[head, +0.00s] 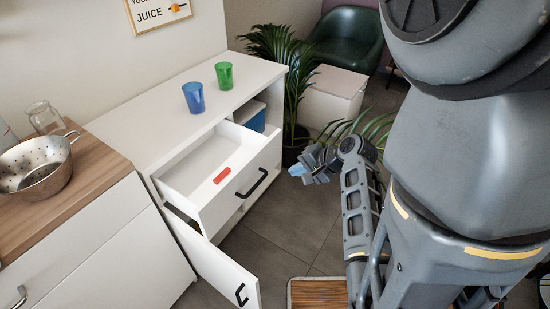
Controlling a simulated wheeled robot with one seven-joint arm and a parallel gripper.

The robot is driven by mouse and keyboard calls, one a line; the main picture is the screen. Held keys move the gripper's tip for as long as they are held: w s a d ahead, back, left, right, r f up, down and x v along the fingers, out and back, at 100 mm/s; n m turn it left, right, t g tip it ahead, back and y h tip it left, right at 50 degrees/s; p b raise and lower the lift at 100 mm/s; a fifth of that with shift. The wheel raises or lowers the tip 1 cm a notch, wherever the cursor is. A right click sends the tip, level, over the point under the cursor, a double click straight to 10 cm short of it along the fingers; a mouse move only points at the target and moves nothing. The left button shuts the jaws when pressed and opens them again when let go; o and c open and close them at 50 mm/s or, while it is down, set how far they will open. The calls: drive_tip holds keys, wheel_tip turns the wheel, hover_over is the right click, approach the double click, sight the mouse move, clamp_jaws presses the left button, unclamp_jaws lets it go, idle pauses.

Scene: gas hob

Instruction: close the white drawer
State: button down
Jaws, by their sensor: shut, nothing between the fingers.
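The white drawer (241,189) stands pulled out from the white cabinet (146,133). It has a black bar handle on its front, and a red object (222,175) lies inside near the front panel. My gripper (297,170) is shut and empty. It appears to the right of the drawer front in the picture, apart from the handle, with the tips pointing left toward the drawer. How far it is from the drawer front in depth is hard to tell.
Below the drawer, a white cabinet door (219,268) hangs open. A blue cup (194,97) and a green cup (224,75) stand on the cabinet top. A potted plant (285,65) stands behind my gripper. A metal colander (37,167) sits on the wooden counter at left.

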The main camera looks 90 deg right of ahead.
sight(265, 162)
drive_tip(key=shift+t, duration=0.3)
drive_tip(key=w+d+f, duration=0.1)
drive_tip(key=w+d, duration=0.1)
drive_tip(key=w+d+f+p, duration=0.1)
drive_tip(key=w+d+f, duration=0.2)
drive_tip(key=w+d, duration=0.1)
drive_tip(key=d, duration=0.1)
drive_tip(key=shift+d+f, duration=0.1)
drive_tip(key=shift+f, duration=0.3)
drive_tip(key=shift+w+d, duration=0.3)
drive_tip(key=shift+w, duration=0.3)
drive_tip(key=shift+w+d+p, duration=0.2)
drive_tip(key=shift+w+p, duration=0.1)
drive_tip(key=shift+w, duration=0.15)
drive_tip(key=w+d, duration=0.3)
drive_tip(key=w, duration=0.2)
drive_tip(key=w+d+b, duration=0.1)
drive_tip(key=w+d, duration=0.2)
drive_tip(key=w, duration=0.2)
drive_tip(key=w+d+b, duration=0.1)
drive_tip(key=w+d, duration=0.2)
drive_tip(key=w, duration=0.2)
drive_tip(key=shift+w+d+f, duration=0.15)
drive_tip(key=shift+w+d, duration=0.15)
drive_tip(key=shift+d, duration=0.1)
drive_tip(key=shift+w+d+b, duration=0.3)
drive_tip(key=shift+w+b, duration=0.05)
drive_tip(key=shift+w, duration=0.1)
drive_tip(key=shift+w+r, duration=0.2)
